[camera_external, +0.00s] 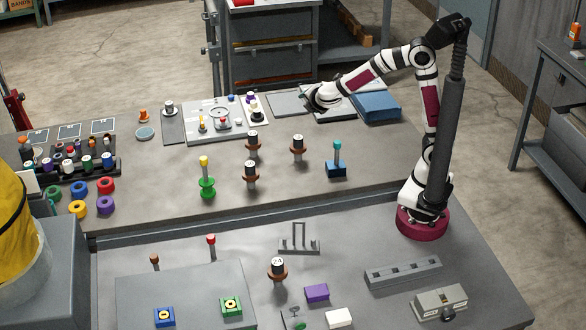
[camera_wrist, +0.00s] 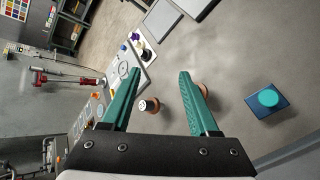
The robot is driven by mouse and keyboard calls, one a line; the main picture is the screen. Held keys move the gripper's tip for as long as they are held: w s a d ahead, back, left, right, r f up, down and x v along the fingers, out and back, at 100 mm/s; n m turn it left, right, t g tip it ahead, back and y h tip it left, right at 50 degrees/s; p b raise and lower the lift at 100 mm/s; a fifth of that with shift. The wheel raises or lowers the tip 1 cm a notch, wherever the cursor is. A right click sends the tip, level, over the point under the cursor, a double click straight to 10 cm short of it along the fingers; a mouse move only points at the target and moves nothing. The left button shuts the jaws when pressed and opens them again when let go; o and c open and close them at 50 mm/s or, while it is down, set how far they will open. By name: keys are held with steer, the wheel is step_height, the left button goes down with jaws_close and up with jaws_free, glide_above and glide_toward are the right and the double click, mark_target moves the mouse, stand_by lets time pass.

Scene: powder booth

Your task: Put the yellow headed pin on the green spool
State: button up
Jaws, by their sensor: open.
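The yellow headed pin (camera_external: 204,161) stands upright on the green spool (camera_external: 207,188), left of the middle of the table, with its head at the top. The pin's lower end is hidden in the spool. My gripper (camera_external: 312,101) is at the back of the table, right of the pin and well apart from it. In the wrist view my gripper (camera_wrist: 160,72) has its two teal fingers wide apart with nothing between the tips. I cannot make out the yellow pin or green spool in the wrist view.
A teal headed pin (camera_external: 337,146) stands on a blue block (camera_external: 336,169). Several black-and-brown numbered pieces (camera_external: 251,173) stand near the green spool. A grey fixture board (camera_external: 210,130) lies behind, and coloured rings (camera_external: 79,209) lie left. The table's right part is mostly clear.

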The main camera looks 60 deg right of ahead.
steer(key=s+d+f+m+g+y, duration=0.2)
steer(key=s+m+g, duration=0.2)
steer(key=s+m, duration=0.45)
steer(key=s+d+f+m+g+y, duration=0.1)
steer(key=s+m+g, duration=0.35)
steer(key=s, duration=0.75)
steer(key=s+a+f+m+y, duration=0.1)
steer(key=s+a+m+y, duration=0.5)
steer(key=s+a+m, duration=0.2)
steer(key=shift+s+a+f+m, duration=0.2)
steer(key=shift+s+a+m, duration=0.15)
steer(key=shift+s, duration=0.25)
